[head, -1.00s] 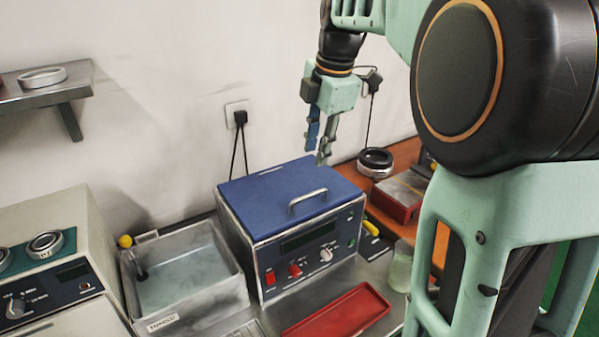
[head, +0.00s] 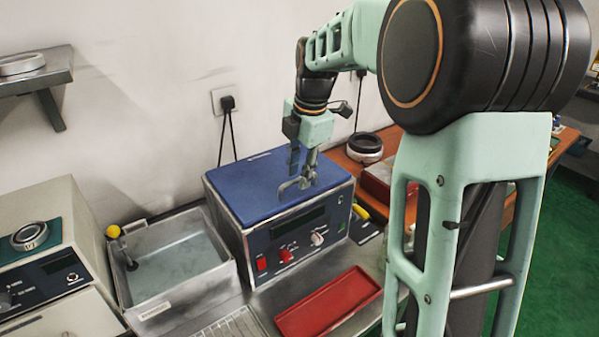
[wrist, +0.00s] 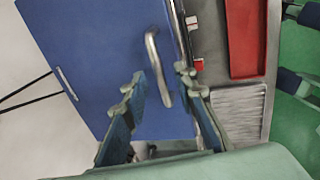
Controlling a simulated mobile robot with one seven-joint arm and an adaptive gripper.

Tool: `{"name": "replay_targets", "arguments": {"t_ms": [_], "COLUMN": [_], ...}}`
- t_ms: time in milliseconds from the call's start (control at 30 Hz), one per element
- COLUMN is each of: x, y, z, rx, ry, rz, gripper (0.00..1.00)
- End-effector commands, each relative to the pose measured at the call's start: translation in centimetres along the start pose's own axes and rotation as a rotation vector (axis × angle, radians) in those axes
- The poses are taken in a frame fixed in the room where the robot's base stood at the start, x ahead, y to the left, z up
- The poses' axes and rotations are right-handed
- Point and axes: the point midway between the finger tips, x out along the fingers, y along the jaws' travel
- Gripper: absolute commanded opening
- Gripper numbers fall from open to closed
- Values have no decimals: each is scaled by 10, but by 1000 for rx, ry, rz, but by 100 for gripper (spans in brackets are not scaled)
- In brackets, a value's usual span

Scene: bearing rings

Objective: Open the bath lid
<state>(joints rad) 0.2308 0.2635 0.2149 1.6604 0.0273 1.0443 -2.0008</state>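The bath is a grey box with a dark blue control panel (head: 300,232), and its blue lid (head: 240,185) lies flat and shut on top. The lid also fills much of the wrist view (wrist: 95,50). A metal bar handle (head: 284,192) stands near the lid's front edge. My gripper (head: 303,172) points down just above the handle and partly overlaps it in the head view. In the wrist view my gripper (wrist: 160,80) is open, and the handle (wrist: 153,48) shows between its two fingers. I cannot tell whether a finger touches the handle.
An open metal basin (head: 180,262) stands left of the bath. A red tray (head: 328,302) lies in front. A dark ring (head: 365,148) and a red box (head: 378,182) are at the right. A wall plug (head: 227,103) is behind.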

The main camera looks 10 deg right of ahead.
Motion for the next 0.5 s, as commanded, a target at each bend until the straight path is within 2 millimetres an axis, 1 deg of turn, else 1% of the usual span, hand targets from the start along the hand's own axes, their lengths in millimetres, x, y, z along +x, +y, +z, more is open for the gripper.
{"name": "replay_targets", "arguments": {"t_ms": [233, 267, 467, 500], "x": [1, 1, 1, 1], "y": [0, 0, 0, 0], "z": [0, 0, 0, 0], "rx": [0, 0, 0, 0], "ry": [0, 0, 0, 0], "rz": [0, 0, 0, 0], "gripper": [26, 24, 2, 0]}}
